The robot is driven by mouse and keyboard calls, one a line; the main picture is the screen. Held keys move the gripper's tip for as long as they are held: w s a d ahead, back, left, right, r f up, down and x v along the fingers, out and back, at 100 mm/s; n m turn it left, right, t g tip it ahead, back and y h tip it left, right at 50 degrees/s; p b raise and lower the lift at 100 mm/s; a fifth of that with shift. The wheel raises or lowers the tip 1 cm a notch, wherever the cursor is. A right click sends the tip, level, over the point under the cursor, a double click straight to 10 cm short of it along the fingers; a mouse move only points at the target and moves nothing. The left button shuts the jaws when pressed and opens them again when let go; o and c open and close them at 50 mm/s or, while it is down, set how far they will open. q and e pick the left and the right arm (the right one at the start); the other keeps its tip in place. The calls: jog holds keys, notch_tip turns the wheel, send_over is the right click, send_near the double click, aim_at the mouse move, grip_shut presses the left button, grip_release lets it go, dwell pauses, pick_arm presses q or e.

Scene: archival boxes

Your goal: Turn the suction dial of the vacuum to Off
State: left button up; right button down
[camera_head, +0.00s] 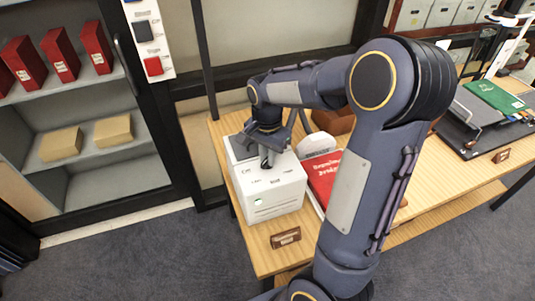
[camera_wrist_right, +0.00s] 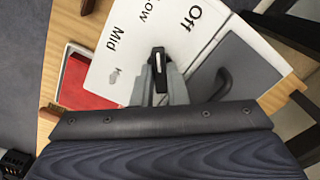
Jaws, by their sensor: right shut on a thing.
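The vacuum (camera_head: 275,201) is a white box with a printed top, on the wooden table. My right gripper (camera_head: 267,160) reaches down onto its top; the arm hides part of it. In the right wrist view the suction dial (camera_wrist_right: 157,66) is a black knob with a white line. The right gripper (camera_wrist_right: 160,92) is shut on this dial, a finger on each side. The white line points up in the picture, roughly towards "Low" (camera_wrist_right: 150,14), left of "Off" (camera_wrist_right: 193,18). "Mid" (camera_wrist_right: 116,40) is further left. My left gripper is not in view.
A red book (camera_head: 322,178) lies right of the vacuum, close to it. A small wooden name plate (camera_head: 285,238) is at the table's front edge. A dark tray with a green folder (camera_head: 494,96) is at the far right. A shelf cabinet (camera_head: 84,185) with red boxes stands left.

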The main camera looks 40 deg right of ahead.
jog(key=m, duration=0.4)
jog(key=shift+r+p, duration=0.1)
jog(key=shift+p, duration=0.25)
jog(key=shift+m+p, duration=0.3)
jog(key=shift+m, duration=1.3)
jog(key=c, duration=1.4)
grip_release()
jog(key=shift+c, duration=0.2)
notch_tip(320, 180, up, 8)
jog(key=shift+f, duration=0.15)
